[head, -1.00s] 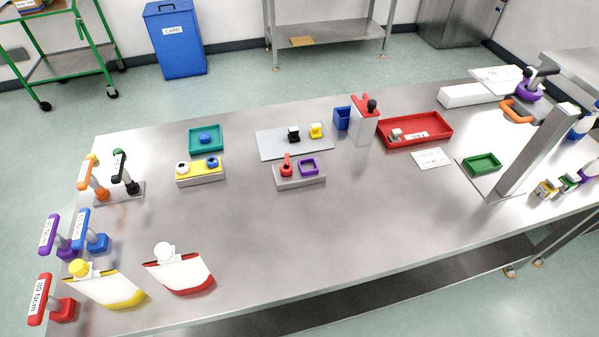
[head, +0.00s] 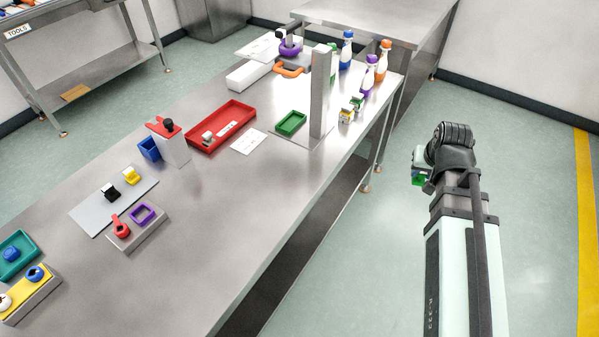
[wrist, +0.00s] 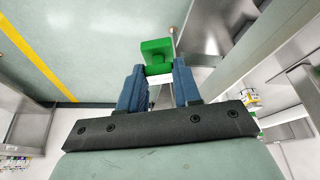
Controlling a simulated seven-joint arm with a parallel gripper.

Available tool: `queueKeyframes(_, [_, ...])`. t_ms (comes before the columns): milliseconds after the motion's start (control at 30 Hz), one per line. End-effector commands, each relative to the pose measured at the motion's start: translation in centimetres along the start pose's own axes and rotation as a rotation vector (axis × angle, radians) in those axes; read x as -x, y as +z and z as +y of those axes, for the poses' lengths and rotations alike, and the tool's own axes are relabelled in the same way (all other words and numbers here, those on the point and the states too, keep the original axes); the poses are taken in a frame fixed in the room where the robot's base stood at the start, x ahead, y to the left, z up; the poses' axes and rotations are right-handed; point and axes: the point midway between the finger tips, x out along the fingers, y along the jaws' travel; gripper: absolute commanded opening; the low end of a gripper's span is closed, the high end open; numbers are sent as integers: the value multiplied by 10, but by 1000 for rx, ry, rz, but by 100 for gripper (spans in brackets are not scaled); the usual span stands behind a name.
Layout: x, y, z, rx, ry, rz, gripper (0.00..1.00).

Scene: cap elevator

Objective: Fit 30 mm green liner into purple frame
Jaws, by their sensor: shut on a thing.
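The purple frame (head: 142,213) is a small open ring standing on a grey block (head: 138,230), beside a red piece (head: 121,228), in the head view. My gripper (wrist: 158,74) is shut on a green piece with a pale section between the blue fingers, taken to be the green liner (wrist: 157,49). In the head view my gripper (head: 420,166) is at the right, off the table's edge and far from the frame. The green liner (head: 417,181) shows there only as a small patch. Its size cannot be read.
A green tray (head: 282,131) stands by a tall grey post (head: 321,90) near the table's right end. The front table strip is clear.

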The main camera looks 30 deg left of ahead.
Motion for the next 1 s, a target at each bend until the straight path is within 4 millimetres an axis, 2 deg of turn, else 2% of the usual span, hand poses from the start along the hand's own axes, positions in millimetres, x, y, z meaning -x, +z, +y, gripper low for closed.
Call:
queueKeyframes(33, [0, -2, -18, 26, -11, 0, 4])
queueKeyframes(567, [12, -4, -180, 261, -108, 1, 4])
queueKeyframes(1000, [32, 14, -320, 454, -188, 0, 4])
